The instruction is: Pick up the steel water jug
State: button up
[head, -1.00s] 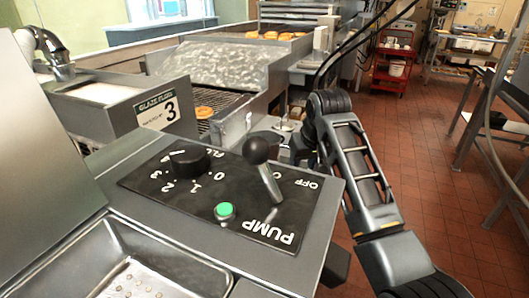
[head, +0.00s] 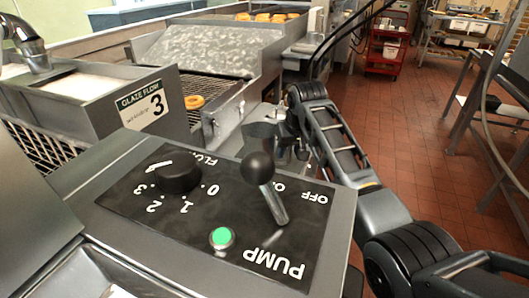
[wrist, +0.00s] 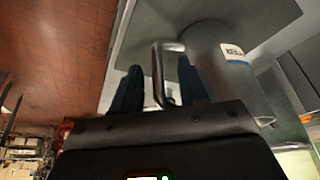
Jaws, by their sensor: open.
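The steel water jug (wrist: 232,72) shows in the wrist view as a grey metal cylinder with a pale label and a bent bar handle (wrist: 157,78). My gripper (wrist: 158,85) is open, with one dark finger on each side of the handle. The handle lies between the fingers; whether either finger touches it I cannot tell. In the head view my gripper's end is small beyond the pump panel, and the lever and panel edge partly cover that area, so the jug is hard to make out there.
The pump panel (head: 130,196) with a black knob (head: 178,176), ball-topped lever (head: 258,168) and green button (head: 221,237) stands close in front. Behind are the glaze tank (head: 150,98) and conveyor with doughnuts. Open red tile floor (head: 420,150) lies right.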

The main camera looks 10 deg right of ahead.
jog(key=shift+w+f, duration=0.1)
grip_shut()
dwell(0.4)
dwell(1.0)
